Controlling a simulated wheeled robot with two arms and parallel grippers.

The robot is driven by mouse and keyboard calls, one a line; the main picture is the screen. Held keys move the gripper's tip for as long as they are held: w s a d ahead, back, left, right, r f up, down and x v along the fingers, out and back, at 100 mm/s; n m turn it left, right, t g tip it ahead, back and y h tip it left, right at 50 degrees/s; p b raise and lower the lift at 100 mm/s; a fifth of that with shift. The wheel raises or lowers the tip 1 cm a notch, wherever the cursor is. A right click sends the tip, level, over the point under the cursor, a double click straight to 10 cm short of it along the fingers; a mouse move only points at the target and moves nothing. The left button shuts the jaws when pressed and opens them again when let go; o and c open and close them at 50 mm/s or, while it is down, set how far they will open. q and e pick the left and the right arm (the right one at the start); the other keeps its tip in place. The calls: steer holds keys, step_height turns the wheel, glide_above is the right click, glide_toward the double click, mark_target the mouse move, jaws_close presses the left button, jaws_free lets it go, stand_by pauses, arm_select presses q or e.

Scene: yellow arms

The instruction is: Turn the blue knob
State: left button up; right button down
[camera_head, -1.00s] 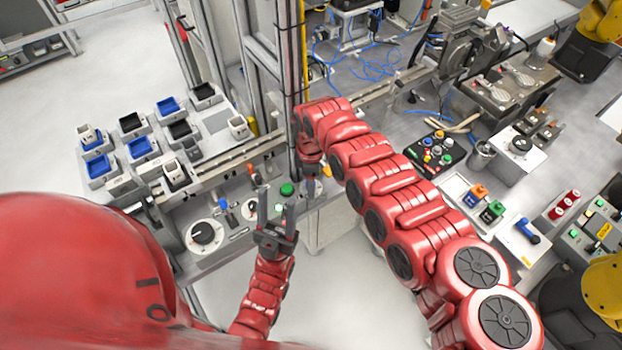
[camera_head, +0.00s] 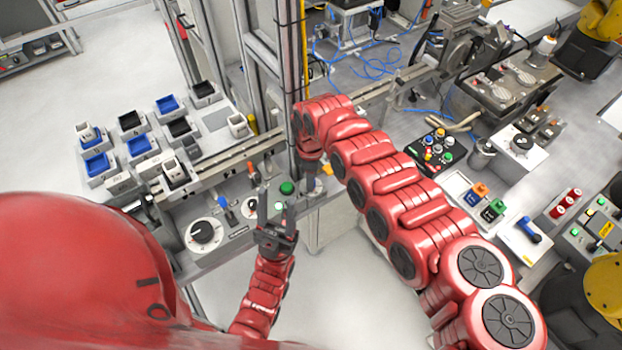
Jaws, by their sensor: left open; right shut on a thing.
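A grey control panel (camera_head: 240,238) carries a black dial, a blue-handled switch (camera_head: 225,208) and a green button (camera_head: 287,188). My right arm reaches across from the right and bends down at the panel's right end. My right gripper (camera_head: 311,184) is shut there, to the right of the green button, on what looks like the blue knob; the knob is almost wholly hidden by the fingers. My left gripper (camera_head: 276,212) is open and empty, its fingers pointing up the picture in front of the panel, just below the green button.
A conveyor rail (camera_head: 228,160) runs behind the panel, with several blue and black bins beyond it. A metal frame post stands close behind my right gripper. A button box (camera_head: 435,150) and a box with another blue handle (camera_head: 528,230) lie on the right.

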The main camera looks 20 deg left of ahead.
steer(key=m+b, duration=0.1)
steer(key=m, duration=0.2)
steer(key=shift+f+b, duration=0.15)
steer(key=shift+b, duration=0.25)
steer(key=m+b, duration=0.1)
steer(key=m, duration=0.2)
steer(key=shift+m+b, duration=0.75)
steer(key=shift+m, duration=0.45)
steer(key=shift+m+b, duration=0.6)
steer(key=shift+m, duration=0.5)
steer(key=c, duration=0.6)
jaws_free()
